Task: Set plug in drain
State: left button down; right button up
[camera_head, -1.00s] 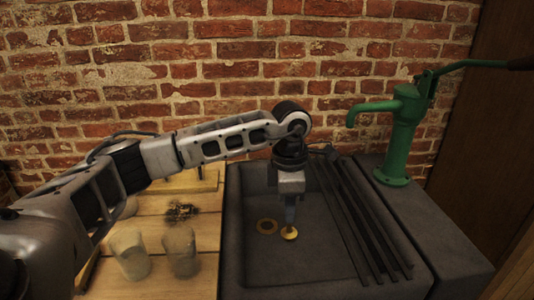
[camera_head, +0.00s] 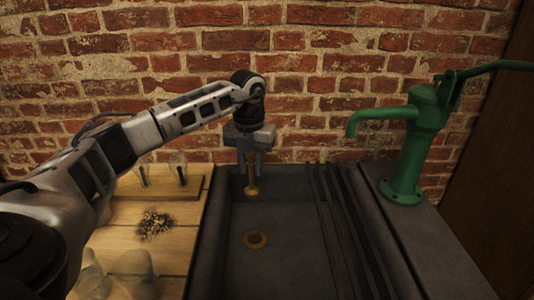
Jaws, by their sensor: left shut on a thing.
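The plug (camera_head: 252,191) is a small brass-coloured piece with a round base and a stem. My left gripper (camera_head: 251,176) is shut on its stem and holds it upright, apart from the sink floor as far as I can judge. The drain (camera_head: 256,239) is a brass ring with a dark centre in the floor of the dark stone sink (camera_head: 290,265). It is uncovered and shows below the plug in the picture. My right gripper is not in view.
Several dark bars (camera_head: 338,225) lie across the sink's right part. A green hand pump (camera_head: 408,150) stands on the ledge at right. The wooden counter (camera_head: 170,265) at left holds a dark scrap pile (camera_head: 154,223) and glass jars (camera_head: 130,268). A brick wall closes the back.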

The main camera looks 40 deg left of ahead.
aim_at(253, 189)
pick_arm(q)
jog(key=shift+w+f, duration=0.1)
jog(key=shift+w, duration=0.25)
jog(key=shift+f, duration=0.15)
jog(key=shift+s+f+b, duration=0.3)
jog(key=shift+f+b, duration=0.15)
jog(key=shift+b, duration=0.3)
jog(key=shift+f, duration=0.3)
jog(key=shift+f+b, duration=0.6)
jog(key=shift+b, duration=0.15)
jog(key=shift+f+b, duration=0.75)
jog(key=shift+f, duration=0.1)
jog(key=shift+f+b, duration=1)
jog(key=shift+f, duration=0.95)
jog(key=shift+f+b, duration=0.5)
jog(key=shift+f, duration=0.35)
notch_tip(253, 189, down, 7)
jog(key=b, duration=0.4)
jog(key=shift+f, duration=0.15)
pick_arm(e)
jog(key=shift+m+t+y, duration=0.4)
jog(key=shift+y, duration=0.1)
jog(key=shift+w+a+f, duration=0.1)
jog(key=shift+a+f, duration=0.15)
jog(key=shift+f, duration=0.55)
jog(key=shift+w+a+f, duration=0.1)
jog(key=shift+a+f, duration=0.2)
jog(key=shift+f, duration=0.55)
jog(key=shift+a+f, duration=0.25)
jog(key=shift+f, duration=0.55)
